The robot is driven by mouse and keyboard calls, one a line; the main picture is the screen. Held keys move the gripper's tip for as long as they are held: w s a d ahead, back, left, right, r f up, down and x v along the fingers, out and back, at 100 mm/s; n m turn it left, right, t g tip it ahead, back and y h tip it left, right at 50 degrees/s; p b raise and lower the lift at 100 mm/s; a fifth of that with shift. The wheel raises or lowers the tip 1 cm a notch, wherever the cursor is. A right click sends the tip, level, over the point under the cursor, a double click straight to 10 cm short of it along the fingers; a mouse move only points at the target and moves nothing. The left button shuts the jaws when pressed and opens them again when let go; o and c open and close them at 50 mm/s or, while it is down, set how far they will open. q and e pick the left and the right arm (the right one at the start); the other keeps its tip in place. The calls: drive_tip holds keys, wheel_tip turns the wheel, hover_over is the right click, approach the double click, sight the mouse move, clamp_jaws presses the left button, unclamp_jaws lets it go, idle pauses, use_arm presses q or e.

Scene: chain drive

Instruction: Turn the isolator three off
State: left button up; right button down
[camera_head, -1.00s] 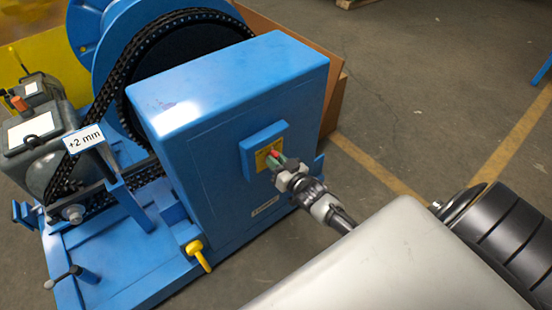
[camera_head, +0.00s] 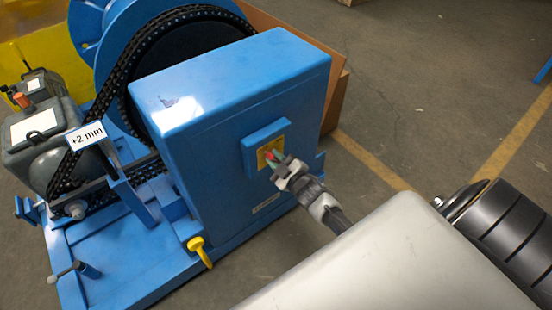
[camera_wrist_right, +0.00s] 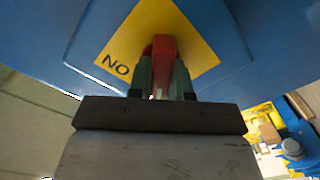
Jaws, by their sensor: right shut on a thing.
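The isolator is a blue box (camera_head: 252,147) with a yellow plate (camera_head: 264,153) on the side of the large blue cabinet (camera_head: 218,175). Its red handle (camera_wrist_right: 161,60) stands out from the yellow plate (camera_wrist_right: 190,30) in the right wrist view. My right gripper (camera_head: 276,161) is at the plate, its green-tipped fingers (camera_wrist_right: 163,78) on either side of the red handle and shut on it. The letters "NO" show on the plate left of the handle; the rest of the marking is hidden or out of view. My left gripper is not in view.
A black chain (camera_head: 118,85) runs around a large wheel behind the cabinet. A yellow-handled lever (camera_head: 200,250) stands at the cabinet's foot. A "+2 mm" label (camera_head: 86,135) is by the grey motor (camera_head: 45,150). The floor on the right is open.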

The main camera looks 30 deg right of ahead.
drive_tip(key=shift+n, duration=0.4)
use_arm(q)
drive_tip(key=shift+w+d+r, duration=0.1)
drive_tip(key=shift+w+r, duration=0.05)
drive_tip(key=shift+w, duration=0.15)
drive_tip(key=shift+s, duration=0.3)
use_arm(e)
drive_tip(key=shift+n, duration=0.3)
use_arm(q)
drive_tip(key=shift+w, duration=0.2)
use_arm(e)
drive_tip(key=c, duration=1)
unclamp_jaws()
drive_tip(key=shift+c, duration=0.2)
drive_tip(key=shift+s, duration=0.25)
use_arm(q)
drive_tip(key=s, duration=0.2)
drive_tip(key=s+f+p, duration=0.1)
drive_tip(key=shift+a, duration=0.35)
use_arm(e)
drive_tip(key=s, duration=1)
drive_tip(key=shift+s+d, duration=0.15)
drive_tip(key=shift+d, duration=0.25)
